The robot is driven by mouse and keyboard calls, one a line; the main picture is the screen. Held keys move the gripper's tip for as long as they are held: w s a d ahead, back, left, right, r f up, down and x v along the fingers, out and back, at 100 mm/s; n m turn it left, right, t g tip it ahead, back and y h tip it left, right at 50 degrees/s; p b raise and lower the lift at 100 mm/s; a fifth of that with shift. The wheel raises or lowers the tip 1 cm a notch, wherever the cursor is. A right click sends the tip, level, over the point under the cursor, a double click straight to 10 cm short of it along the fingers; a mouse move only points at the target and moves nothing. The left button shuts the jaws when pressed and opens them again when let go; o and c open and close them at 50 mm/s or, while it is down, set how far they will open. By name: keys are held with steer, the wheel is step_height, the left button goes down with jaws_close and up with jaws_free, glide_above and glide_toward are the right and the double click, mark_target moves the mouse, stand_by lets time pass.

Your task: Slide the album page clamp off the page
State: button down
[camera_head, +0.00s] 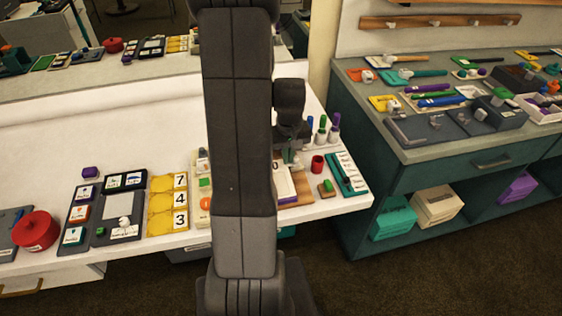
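My gripper (289,152) is beyond my dark arm, pointing down over the right part of the white table. Below it is a white page (283,184) with a dark edge on a brown board (303,190). I take this to be the album page, and my arm hides its left side. A small greenish piece shows at the gripper's tip. I cannot tell whether it is the clamp, or whether the fingers are open or shut on it.
A red cup (317,164), a small green-topped block (326,188) and a teal labelled board (347,174) stand right of the page. Yellow number cards (167,205) and a red round pot (36,230) lie left. A teal cabinet (440,168) stands at right.

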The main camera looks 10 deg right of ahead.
mark_target(297, 157)
steer(key=shift+s+d+f, duration=0.15)
steer(key=shift+d+f, duration=0.2)
steer(key=shift+f, duration=0.25)
steer(key=shift+w+d+r+p, duration=0.15)
steer(key=shift+w+r+p, duration=0.05)
steer(key=shift+r+p, duration=0.4)
steer(key=shift+d+r+p, duration=0.4)
steer(key=shift+r, duration=0.15)
steer(key=shift+s+d+r, duration=0.1)
steer(key=shift+d+r, duration=0.15)
steer(key=shift+d, duration=0.15)
steer(key=shift+w+r+p, duration=0.25)
steer(key=shift+r+p, duration=0.35)
steer(key=shift+p, duration=0.05)
steer(key=shift+s+d+r+p, duration=0.35)
steer(key=shift+d+r+p, duration=0.1)
steer(key=shift+d+r, duration=0.2)
steer(key=shift+w+a+r+p, duration=0.2)
steer(key=shift+a+r+p, duration=0.15)
steer(key=shift+a+r, duration=0.1)
steer(key=shift+a+f, duration=0.1)
steer(key=shift+a, duration=0.1)
